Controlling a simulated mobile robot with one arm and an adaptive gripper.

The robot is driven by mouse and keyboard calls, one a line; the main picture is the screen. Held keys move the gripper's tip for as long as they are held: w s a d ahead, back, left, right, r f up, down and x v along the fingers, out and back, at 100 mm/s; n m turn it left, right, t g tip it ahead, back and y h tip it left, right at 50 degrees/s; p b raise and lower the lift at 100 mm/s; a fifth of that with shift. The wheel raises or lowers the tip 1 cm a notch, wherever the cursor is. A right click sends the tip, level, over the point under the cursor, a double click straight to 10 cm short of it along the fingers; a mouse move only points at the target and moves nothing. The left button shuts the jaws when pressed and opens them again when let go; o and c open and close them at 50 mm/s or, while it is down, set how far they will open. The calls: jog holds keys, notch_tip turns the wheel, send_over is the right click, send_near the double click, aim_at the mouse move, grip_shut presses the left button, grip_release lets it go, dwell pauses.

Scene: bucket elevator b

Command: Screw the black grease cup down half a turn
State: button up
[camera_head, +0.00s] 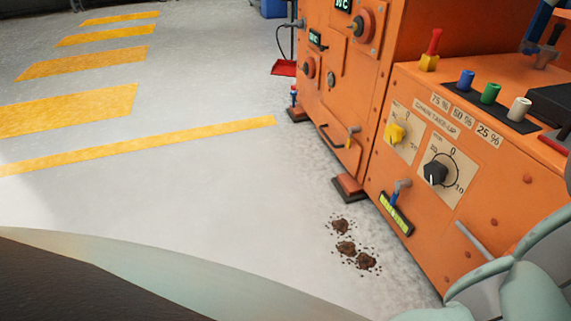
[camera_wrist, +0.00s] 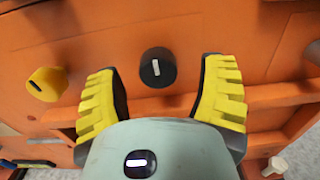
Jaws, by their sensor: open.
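In the wrist view a round black cup (camera_wrist: 157,67) with a white mark on its face sits on the orange panel. It lies beyond my gripper (camera_wrist: 160,88), roughly centred between the two yellow ribbed fingers. The fingers are spread wide with nothing between them, and I see no contact with the cup. In the head view a black pointer knob (camera_head: 436,173) sits on a beige 0-to-10 dial plate. I cannot tell whether it is the same part, as no plate shows around the cup in the wrist view. My fingers are not visible in the head view.
A yellow knob (camera_wrist: 47,84) is left of the cup. On the orange machine, a blue plug (camera_head: 466,79), green plug (camera_head: 490,93) and white plug (camera_head: 519,108) stand near a red lever (camera_head: 434,42). Brown debris (camera_head: 346,248) lies on the floor. Open floor extends left.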

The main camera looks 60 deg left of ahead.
jog(key=shift+x, duration=1)
jog(key=shift+a, duration=0.15)
jog(key=shift+o, duration=0.3)
jog(key=c, duration=1.3)
grip_shut()
